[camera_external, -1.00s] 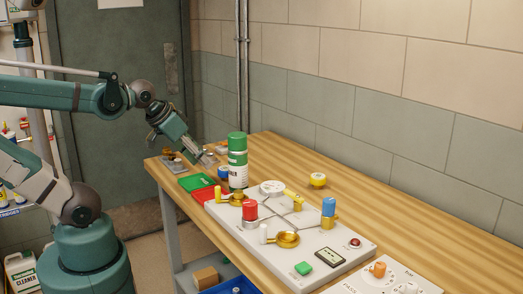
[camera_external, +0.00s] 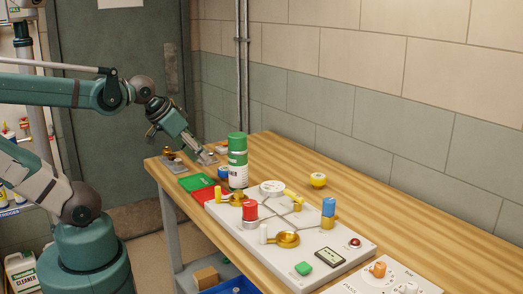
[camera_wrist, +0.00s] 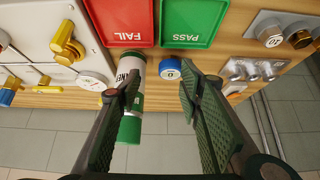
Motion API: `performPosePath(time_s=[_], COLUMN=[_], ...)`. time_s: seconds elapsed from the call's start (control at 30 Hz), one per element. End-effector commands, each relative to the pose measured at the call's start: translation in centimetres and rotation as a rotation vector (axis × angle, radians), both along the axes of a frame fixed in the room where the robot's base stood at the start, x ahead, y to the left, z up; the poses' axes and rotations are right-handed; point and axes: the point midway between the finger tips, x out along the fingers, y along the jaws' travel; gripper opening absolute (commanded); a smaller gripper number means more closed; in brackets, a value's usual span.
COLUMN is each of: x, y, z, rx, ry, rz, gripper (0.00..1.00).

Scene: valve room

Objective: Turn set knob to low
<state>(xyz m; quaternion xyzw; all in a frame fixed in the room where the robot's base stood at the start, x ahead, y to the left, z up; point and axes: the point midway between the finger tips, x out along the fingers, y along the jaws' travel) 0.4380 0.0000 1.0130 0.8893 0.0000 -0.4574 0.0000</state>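A small panel (camera_external: 350,284) lies at the near right end of the bench in the external view and runs out of the frame. It carries an orange knob (camera_external: 380,268) and a white knob (camera_external: 409,288). Its lettering is too small to read, so I cannot tell which knob is set or where low is. My gripper (camera_external: 208,157) is at the far left end of the bench, well away from this panel, tilted down. In the wrist view my gripper (camera_wrist: 158,78) is open, with no object held. The small panel's knobs are not identifiable there.
A green-and-white can (camera_external: 238,162) stands near my gripper, beside the red FAIL tray (camera_wrist: 127,24) and green PASS tray (camera_wrist: 193,24). A blue-topped round item (camera_wrist: 170,69) sits near them. The large valve panel (camera_external: 332,243) lies between my gripper and the small panel.

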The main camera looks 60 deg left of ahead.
Motion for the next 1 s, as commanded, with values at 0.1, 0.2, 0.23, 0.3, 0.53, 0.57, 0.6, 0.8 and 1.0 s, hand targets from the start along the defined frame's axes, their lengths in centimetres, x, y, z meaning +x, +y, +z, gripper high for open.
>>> performPosePath(time_s=[0.1, 0.2, 0.23, 0.3, 0.53, 0.57, 0.6, 0.8, 1.0], x=[-0.1, 0.0, 0.0, 0.0, 0.0, 0.0, 0.0, 0.2, 1.0], y=[0.0, 0.0, 0.0, 0.0, 0.0, 0.0, 0.0, -0.2, -0.9], z=[2.2, 3.4, 3.9, 5.1, 8.0, 8.3, 8.8, 10.7, 11.4], rx=[0.0, 0.0, 0.0, 0.0, 0.0, 0.0, 0.0, 0.003, 0.019], ry=[0.0, 0.0, 0.0, 0.0, 0.0, 0.0, 0.0, 0.004, 0.019], rz=[0.0, 0.0, 0.0, 0.0, 0.0, 0.0, 0.0, -0.009, -0.049], gripper=[0.36, 0.36, 0.36, 0.36, 0.36, 0.36, 0.36, 0.36, 0.36])
